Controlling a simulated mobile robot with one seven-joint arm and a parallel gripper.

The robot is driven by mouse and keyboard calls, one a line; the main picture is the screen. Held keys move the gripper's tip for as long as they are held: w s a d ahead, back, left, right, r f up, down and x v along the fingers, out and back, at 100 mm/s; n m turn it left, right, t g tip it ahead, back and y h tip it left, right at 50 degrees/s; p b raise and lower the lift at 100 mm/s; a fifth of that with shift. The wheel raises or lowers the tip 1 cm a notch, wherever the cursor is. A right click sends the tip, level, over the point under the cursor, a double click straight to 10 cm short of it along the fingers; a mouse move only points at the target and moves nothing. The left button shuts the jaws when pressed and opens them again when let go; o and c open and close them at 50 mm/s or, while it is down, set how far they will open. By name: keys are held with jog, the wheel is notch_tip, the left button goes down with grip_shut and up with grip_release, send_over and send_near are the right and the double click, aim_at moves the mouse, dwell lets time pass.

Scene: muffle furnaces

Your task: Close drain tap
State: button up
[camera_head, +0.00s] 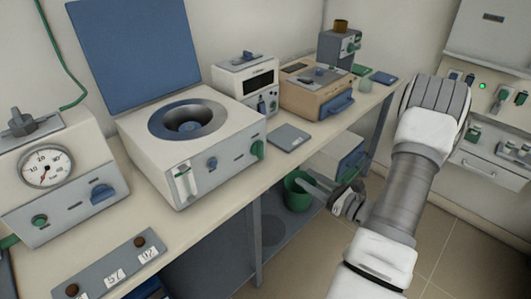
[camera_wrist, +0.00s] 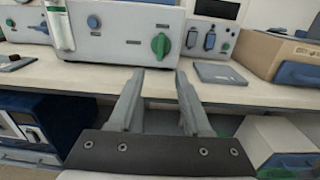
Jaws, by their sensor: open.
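A green knob (camera_head: 258,150) sits at the right end of the front panel of the white benchtop unit (camera_head: 150,165) with a round blue-rimmed well. It may be the drain tap; no readable label confirms it. In the wrist view, the green knob (camera_wrist: 160,45) has a roughly upright grip and shows just above the gap between my fingertips. My gripper (camera_wrist: 160,76) is open and empty, in front of the bench edge and apart from the knob. In the head view, my gripper (camera_head: 325,190) is to the right of the knob and lower, partly hidden by my wrist.
The bench (camera_head: 225,205) carries a gauge unit (camera_head: 45,165) at left, a flat grey pad (camera_head: 289,138), and a tan box (camera_head: 310,95) with a blue handle. A green bin (camera_head: 297,192) stands below. Space just in front of the knob looks clear.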

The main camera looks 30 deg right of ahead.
aim_at(263, 150)
jog(key=x, duration=1.7)
jog(key=shift+w+f, duration=0.1)
jog(key=shift+w, duration=0.1)
grip_shut()
